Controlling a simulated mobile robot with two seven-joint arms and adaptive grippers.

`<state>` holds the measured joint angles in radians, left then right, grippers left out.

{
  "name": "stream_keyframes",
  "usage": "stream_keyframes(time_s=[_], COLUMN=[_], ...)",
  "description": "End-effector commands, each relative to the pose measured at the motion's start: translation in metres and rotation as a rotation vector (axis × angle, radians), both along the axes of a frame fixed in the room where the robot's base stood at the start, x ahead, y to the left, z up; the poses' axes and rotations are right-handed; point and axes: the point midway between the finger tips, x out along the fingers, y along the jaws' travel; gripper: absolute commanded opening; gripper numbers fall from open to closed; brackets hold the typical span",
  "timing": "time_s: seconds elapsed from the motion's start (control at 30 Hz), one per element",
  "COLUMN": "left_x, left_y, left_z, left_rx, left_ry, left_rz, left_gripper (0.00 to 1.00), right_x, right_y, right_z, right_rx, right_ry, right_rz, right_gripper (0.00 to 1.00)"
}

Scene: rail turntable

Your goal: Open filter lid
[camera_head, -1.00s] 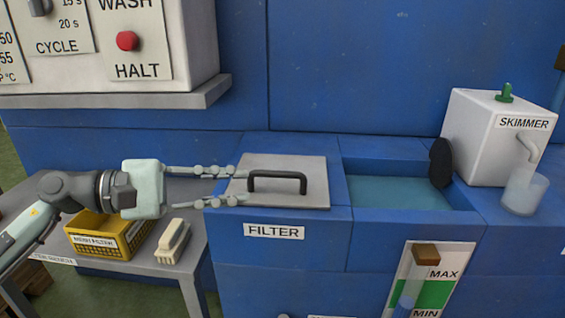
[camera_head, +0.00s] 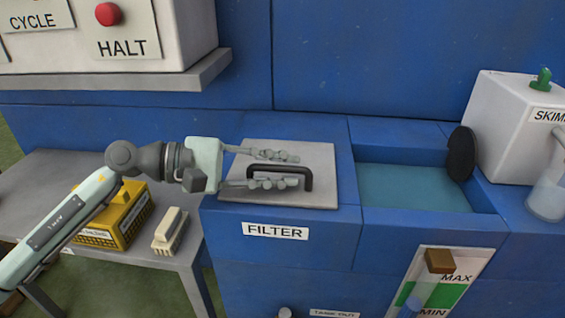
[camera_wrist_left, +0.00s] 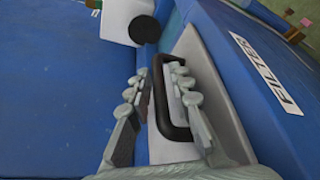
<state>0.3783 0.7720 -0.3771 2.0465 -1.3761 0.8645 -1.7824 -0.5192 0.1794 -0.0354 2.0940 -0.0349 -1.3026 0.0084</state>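The filter lid (camera_head: 322,155) is a flat grey plate with a black bar handle (camera_head: 309,179). It lies shut on the blue housing behind the FILTER label (camera_head: 275,231). My left gripper (camera_head: 286,171) comes from the left and is open. Its fingers reach over the lid on the far and near sides of the handle. In the left wrist view the handle (camera_wrist_left: 175,132) stands between the two spread fingers, and I cannot tell whether either finger touches it. My right gripper is not in view.
Right of the lid is an open water basin (camera_head: 410,188) with a black disc (camera_head: 461,154) at its edge. A white skimmer box (camera_head: 500,125) stands further right. A yellow basket (camera_head: 118,218) and a brush (camera_head: 170,232) sit on the side table.

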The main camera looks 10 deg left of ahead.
Motion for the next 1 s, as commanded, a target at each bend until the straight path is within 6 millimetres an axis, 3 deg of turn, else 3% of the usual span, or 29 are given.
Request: stream_keyframes(time_s=[0.3, 0.5, 1.0], left_x=[0.0013, 0.0013, 0.002], left_y=[-0.0041, -0.0039, -0.0037], left_z=[-0.0011, -0.001, 0.0014], left_rx=[0.0, 0.0, 0.0], left_ry=[0.0, 0.0, -0.002], left_rz=[0.0, 0.0, 0.0], left_gripper=[0.2, 0.0, 0.0], right_x=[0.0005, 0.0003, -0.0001], right_y=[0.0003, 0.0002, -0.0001], right_z=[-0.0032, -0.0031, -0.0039], right_rx=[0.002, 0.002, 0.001], right_ry=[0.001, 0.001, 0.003], right_rz=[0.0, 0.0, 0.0], right_gripper=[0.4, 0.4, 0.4])
